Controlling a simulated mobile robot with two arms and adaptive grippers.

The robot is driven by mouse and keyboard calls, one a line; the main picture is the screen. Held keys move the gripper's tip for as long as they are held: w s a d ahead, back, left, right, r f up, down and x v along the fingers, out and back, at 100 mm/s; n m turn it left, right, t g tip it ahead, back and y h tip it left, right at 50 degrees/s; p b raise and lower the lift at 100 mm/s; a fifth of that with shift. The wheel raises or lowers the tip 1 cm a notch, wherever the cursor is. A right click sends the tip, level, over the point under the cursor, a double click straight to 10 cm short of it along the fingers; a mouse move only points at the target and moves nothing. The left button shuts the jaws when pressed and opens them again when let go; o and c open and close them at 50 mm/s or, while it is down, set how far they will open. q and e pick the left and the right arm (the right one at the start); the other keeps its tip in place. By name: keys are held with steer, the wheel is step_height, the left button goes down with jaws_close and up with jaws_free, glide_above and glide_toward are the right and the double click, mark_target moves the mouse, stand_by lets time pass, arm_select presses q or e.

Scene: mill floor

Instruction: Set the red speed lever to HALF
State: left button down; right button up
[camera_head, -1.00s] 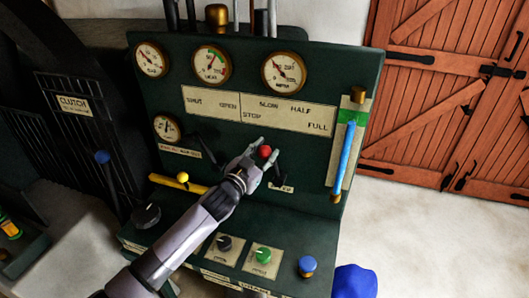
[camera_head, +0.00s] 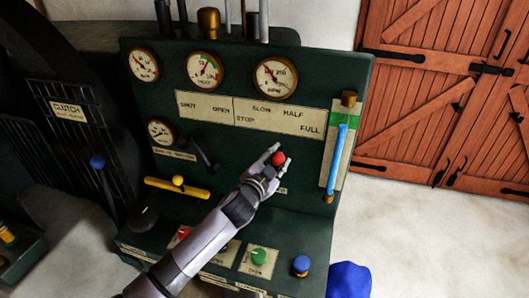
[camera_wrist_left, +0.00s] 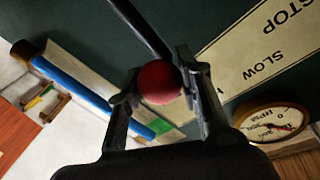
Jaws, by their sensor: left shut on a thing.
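The red speed lever's ball knob (camera_head: 278,158) is in front of the green panel, below the scale plate (camera_head: 278,117) with SLOW, HALF, STOP and FULL. My left gripper (camera_head: 276,160) is shut on the knob. In the left wrist view the red knob (camera_wrist_left: 159,82) sits between the two fingers, and its dark rod (camera_wrist_left: 142,28) runs up to the panel. In the head view the rod is hidden behind the hand. The knob shows below the HALF and FULL words; which mark the lever points at I cannot tell. My right gripper is not in view.
A blue-filled gauge tube (camera_head: 335,160) stands at the panel's right edge. Green (camera_head: 259,256) and blue (camera_head: 301,263) knobs are on the ledge below. Open floor is at right.

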arm_select(q)
steer(key=shift+s+d+f, duration=0.15)
steer(key=shift+d, duration=0.25)
steer(key=c, duration=1.1)
jaws_free()
steer(key=v, duration=1.2)
